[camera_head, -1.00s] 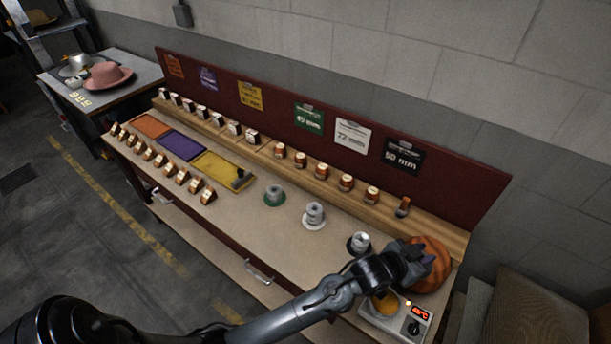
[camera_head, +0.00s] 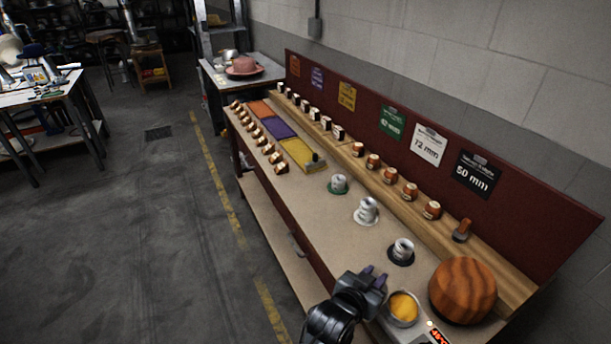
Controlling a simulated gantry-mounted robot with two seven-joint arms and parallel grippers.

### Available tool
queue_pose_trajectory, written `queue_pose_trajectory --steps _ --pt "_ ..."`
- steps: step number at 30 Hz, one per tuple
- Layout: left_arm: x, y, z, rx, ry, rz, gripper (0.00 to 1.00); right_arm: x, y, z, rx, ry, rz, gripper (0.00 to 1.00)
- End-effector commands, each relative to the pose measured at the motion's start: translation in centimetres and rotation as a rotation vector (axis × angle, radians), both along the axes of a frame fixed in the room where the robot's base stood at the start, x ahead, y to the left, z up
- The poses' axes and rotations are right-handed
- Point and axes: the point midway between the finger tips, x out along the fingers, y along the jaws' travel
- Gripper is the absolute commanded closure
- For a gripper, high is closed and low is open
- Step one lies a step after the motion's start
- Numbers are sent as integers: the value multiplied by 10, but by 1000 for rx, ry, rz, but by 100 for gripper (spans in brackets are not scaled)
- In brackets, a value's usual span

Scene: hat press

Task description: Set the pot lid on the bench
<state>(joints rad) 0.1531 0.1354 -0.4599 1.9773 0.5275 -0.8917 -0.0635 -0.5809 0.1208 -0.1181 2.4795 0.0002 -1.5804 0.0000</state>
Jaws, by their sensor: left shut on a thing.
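My left gripper (camera_head: 373,276) is at the lower middle of the head view, at the near end of the bench (camera_head: 320,203), just left of the pot. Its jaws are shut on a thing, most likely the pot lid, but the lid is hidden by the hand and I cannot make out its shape. The small metal pot (camera_head: 403,309) is uncovered and shows orange-yellow contents. It sits on a hot plate (camera_head: 437,337) with a red display. My right gripper is not in view.
A striped wooden block (camera_head: 463,290) stands right of the pot. Grey metal pieces on dark (camera_head: 402,251), white (camera_head: 367,211) and green (camera_head: 339,184) bases stand along the bench. Bare bench top lies left of them. A backboard with labels (camera_head: 428,146) runs behind.

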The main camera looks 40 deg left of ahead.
Motion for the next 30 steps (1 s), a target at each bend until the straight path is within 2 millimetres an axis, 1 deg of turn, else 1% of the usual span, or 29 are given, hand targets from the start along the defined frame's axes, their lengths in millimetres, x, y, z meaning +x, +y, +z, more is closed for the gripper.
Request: queue_pose_trajectory --steps 1,5,8,11,21,25,30 --pt "-1 0 -11 0 -1 -1 100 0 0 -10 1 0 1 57" --pt "0 1 -21 0 -2 -1 100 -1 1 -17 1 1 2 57" --pt "7 5 -29 1 -4 1 100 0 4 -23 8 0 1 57" --pt "20 12 -39 -1 -4 1 100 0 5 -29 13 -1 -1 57" --pt "78 43 -78 0 -5 0 100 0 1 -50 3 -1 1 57" --pt "93 50 -87 -1 -4 -2 100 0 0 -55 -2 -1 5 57" --pt "101 55 -91 -2 -4 -1 100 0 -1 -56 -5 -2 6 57"
